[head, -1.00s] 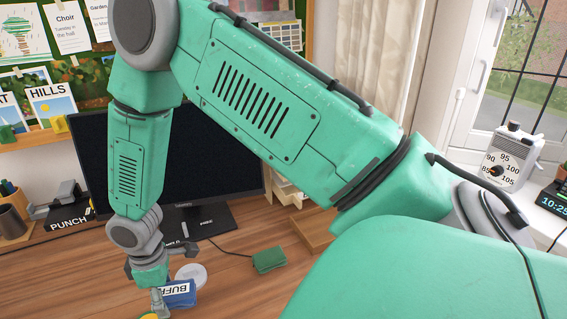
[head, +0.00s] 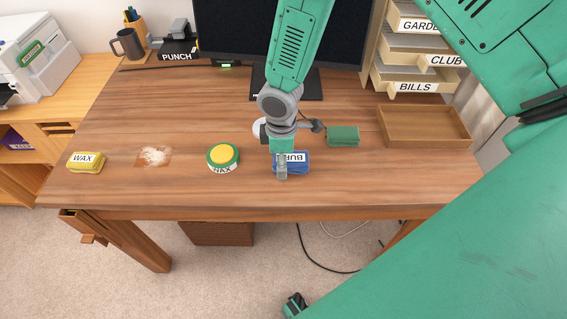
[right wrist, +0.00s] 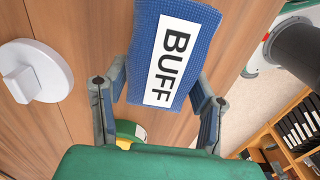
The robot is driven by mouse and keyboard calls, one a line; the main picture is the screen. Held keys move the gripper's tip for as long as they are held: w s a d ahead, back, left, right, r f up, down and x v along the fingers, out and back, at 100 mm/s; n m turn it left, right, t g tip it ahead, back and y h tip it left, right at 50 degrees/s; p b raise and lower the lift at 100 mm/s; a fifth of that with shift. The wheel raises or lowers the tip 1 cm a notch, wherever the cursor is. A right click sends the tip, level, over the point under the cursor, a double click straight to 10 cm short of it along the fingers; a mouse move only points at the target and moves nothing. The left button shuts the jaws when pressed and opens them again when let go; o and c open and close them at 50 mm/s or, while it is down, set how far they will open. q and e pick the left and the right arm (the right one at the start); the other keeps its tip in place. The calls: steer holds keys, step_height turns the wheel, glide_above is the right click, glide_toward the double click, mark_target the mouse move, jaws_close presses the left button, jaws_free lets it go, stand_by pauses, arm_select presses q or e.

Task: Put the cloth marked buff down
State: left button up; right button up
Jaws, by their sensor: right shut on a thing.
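The blue cloth marked BUFF (head: 296,158) is over the front middle of the desk (head: 200,190), label facing up. It fills the space between the fingers in the right wrist view (right wrist: 172,50). My right gripper (head: 282,168) is shut on it, pointing down; its two fingers (right wrist: 160,90) flank the cloth in the right wrist view. The cloth looks close to the desk top, but I cannot tell whether it touches. The gripper hides part of the cloth.
A WAX tin (head: 222,157) stands left of the cloth, a green cloth (head: 343,136) right. A white knobbed disc (right wrist: 34,72) is behind the gripper. The front edge is near.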

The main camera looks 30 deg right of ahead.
steer(key=shift+a+f, duration=0.3)
steer(key=shift+f, duration=0.5)
steer(key=shift+a+f, duration=0.2)
steer(key=shift+f, duration=0.05)
steer(key=shift+w+a, duration=0.1)
steer(key=shift+d+f, duration=0.2)
steer(key=shift+d, duration=0.25)
steer(key=o, duration=1.7)
steer(key=shift+d, duration=0.15)
steer(key=shift+c, duration=0.2)
arm_select(q)
steer(key=shift+a+f, duration=0.1)
steer(key=shift+f, duration=0.1)
steer(key=shift+a+f, duration=0.1)
steer(key=shift+a, duration=0.2)
arm_select(e)
steer(key=shift+a, duration=0.3)
